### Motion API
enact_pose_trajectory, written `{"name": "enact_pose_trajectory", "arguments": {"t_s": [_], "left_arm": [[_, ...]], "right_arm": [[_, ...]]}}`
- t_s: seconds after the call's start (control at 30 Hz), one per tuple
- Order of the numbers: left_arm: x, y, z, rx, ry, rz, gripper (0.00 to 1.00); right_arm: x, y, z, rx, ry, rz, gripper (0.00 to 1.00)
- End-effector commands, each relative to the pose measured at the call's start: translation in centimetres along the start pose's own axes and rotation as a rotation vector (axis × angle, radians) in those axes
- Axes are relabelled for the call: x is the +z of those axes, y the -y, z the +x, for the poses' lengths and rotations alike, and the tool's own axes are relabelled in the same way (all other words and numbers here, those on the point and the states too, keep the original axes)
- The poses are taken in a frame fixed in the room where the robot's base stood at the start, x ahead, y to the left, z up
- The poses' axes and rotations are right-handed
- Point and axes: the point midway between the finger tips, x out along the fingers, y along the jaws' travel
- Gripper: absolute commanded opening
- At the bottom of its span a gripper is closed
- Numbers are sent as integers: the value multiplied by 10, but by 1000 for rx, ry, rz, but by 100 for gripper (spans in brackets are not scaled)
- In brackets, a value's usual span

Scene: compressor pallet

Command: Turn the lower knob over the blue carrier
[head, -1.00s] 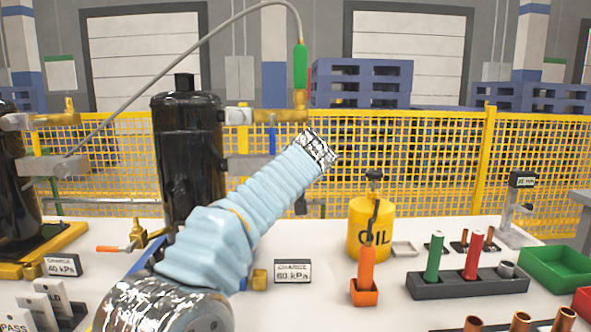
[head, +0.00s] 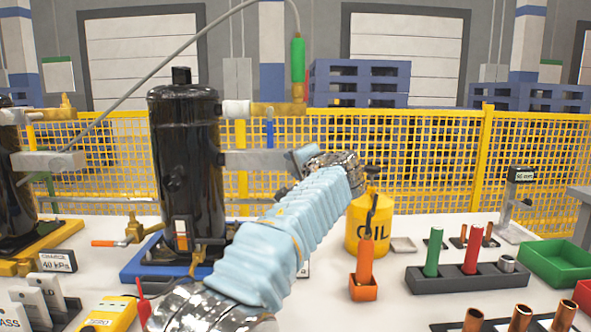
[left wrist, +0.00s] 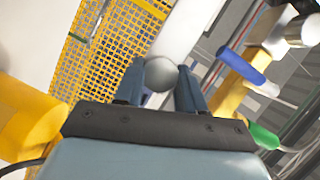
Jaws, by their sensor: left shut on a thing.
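The blue carrier (head: 138,272) holds a tall black compressor (head: 187,160) left of centre in the head view. A grey bar (head: 250,160) sticks out from the compressor to the right, below the brass valve (head: 278,109) with its blue lever (head: 270,132). My left gripper (head: 291,172) is at the bar's right end. In the left wrist view, its dark fingers (left wrist: 160,85) are shut on a round grey knob (left wrist: 159,74) in front of the pale bar. The knob is hidden by my gripper in the head view. My right gripper is in neither view.
A yellow oil can (head: 384,240) stands close right of my left arm, with an orange-handled tool (head: 365,262) in front of it. A hose with a green connector (head: 298,60) rises above the valve. Another compressor on a yellow carrier (head: 62,240) stands at left.

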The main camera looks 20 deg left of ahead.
Motion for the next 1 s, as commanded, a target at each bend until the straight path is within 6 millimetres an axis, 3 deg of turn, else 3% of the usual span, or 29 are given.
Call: {"name": "enact_pose_trajectory", "arguments": {"t_s": [1.0], "left_arm": [[4, -12, 2, -368, -1, 892, 9]], "right_arm": [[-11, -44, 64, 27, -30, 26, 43]]}}
